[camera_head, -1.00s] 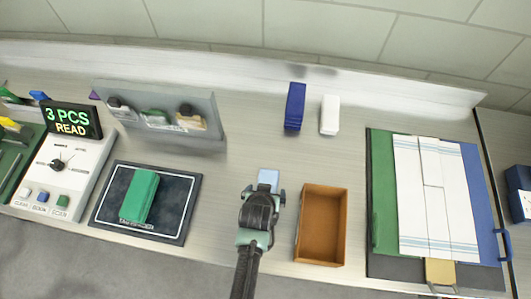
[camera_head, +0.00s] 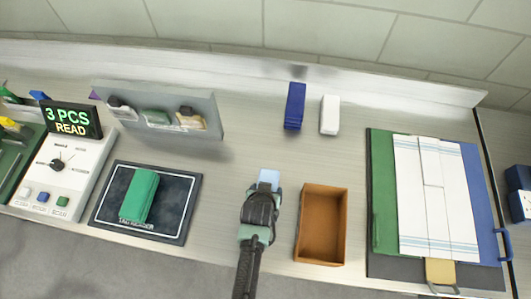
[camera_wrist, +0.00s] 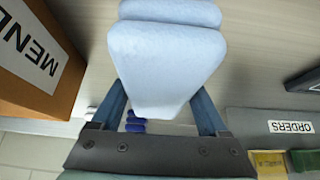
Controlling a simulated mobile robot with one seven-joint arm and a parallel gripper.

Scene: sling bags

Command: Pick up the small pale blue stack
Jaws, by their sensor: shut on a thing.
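The small pale blue stack (camera_head: 269,177) shows just beyond my gripper (camera_head: 263,192) in the head view, over the middle of the counter. In the wrist view the pale blue stack (camera_wrist: 165,60) fills the top centre, with its layers visible at the upper edge. My gripper (camera_wrist: 165,112) is shut on it, one finger along each side. The head view hides most of the fingers behind my wrist. I cannot tell exactly how high the stack is off the counter.
An open brown box (camera_head: 322,225) stands close to the right of my gripper. A green stack (camera_head: 139,196) lies on a dark pad (camera_head: 180,207) to the left. A dark blue stack (camera_head: 294,106) and a white stack (camera_head: 329,115) stand behind. The folded cloth set (camera_head: 383,195) lies right.

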